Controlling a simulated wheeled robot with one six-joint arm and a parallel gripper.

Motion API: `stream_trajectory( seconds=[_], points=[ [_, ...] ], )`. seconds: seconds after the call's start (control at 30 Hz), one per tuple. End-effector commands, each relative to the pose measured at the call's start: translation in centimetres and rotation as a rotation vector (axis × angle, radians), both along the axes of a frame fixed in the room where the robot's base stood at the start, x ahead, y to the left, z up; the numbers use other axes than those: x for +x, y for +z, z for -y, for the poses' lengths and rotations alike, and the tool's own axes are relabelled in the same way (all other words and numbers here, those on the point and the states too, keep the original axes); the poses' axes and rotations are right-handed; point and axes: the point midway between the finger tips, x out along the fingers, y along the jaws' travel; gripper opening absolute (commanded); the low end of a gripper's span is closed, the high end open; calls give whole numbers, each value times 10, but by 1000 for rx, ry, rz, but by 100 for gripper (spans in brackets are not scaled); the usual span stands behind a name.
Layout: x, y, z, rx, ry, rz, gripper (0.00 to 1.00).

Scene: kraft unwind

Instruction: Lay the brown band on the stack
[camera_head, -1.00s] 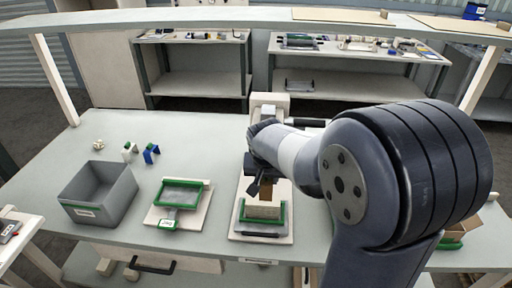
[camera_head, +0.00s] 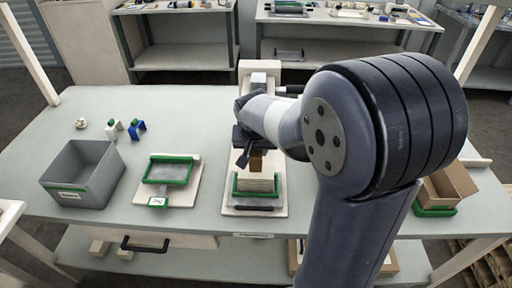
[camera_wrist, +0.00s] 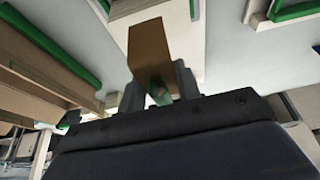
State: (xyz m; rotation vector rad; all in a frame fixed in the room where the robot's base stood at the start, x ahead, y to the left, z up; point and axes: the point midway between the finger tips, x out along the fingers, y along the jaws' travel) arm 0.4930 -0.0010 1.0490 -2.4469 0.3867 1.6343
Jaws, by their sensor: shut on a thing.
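The brown band (camera_head: 256,162) hangs below my gripper (camera_head: 247,150), and in the wrist view the band (camera_wrist: 150,48) sits between the fingers of my gripper (camera_wrist: 158,88). My gripper is shut on it. The pale stack (camera_head: 256,184) sits in a green-edged holder (camera_head: 236,190) on a cream base. In the head view the band is just above the stack's back part; whether they touch I cannot tell. My arm hides part of the area behind the stack.
A grey bin (camera_head: 83,174) stands at the left. A green-framed tray (camera_head: 168,171) lies between bin and stack. A cardboard box (camera_head: 446,186) is at the right.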

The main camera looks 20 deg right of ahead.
Motion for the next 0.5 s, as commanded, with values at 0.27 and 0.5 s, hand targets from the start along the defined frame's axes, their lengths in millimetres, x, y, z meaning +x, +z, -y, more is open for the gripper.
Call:
stream_trajectory(
  seconds=[0.27,0.5],
  points=[
    [0,-19,0,0,0,0,15],
    [0,-34,0,0,0,-1,15]
  ],
)
